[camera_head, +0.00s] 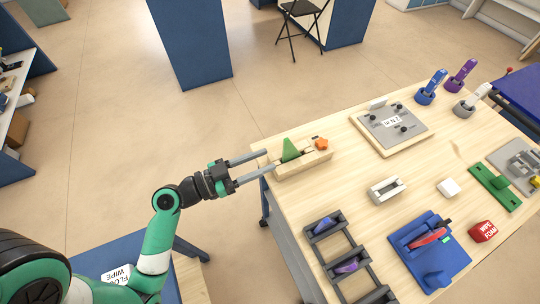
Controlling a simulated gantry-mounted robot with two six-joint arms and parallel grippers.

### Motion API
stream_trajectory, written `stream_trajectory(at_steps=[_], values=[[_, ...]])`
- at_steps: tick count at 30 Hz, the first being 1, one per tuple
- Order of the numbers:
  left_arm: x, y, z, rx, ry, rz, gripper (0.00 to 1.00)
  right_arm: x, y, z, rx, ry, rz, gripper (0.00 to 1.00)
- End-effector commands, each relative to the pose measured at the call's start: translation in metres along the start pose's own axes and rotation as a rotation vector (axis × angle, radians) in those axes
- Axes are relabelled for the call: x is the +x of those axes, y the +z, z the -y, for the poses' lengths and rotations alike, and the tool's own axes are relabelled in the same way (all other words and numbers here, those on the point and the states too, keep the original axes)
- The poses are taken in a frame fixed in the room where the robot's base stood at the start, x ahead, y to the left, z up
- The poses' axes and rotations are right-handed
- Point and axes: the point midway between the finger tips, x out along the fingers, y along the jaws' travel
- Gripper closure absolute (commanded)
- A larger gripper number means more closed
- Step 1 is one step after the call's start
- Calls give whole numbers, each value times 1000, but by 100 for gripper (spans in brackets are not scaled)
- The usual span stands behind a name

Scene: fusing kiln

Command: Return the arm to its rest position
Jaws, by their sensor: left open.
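My left arm comes in from the lower left, with green, white and black links. My left gripper (252,168) has two long grey fingers spread apart, pointing right toward the left edge of the wooden table. The fingers are open with nothing held between them. I cannot tell whether a tip touches the block. My right gripper does not show.
The wooden table (425,167) holds a grey panel with knobs (395,125), a dark rack (341,246) with purple pieces, a blue fixture (412,236), a red foam block (483,232) and a white block (449,188). A blue surface (110,253) lies under my arm. Open floor lies left of the table.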

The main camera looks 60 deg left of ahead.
Motion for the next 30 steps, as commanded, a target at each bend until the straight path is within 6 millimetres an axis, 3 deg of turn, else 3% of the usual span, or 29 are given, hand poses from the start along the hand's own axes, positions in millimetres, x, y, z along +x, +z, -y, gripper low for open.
stream_trajectory(at_steps=[22,26,29,30], values=[[3,-4,0,6,3,-2,53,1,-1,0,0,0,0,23],[26,-42,1,66,17,-19,53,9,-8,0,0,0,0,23],[58,-100,-3,137,21,-66,53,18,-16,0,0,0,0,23],[71,-131,-7,165,19,-98,53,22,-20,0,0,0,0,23]])
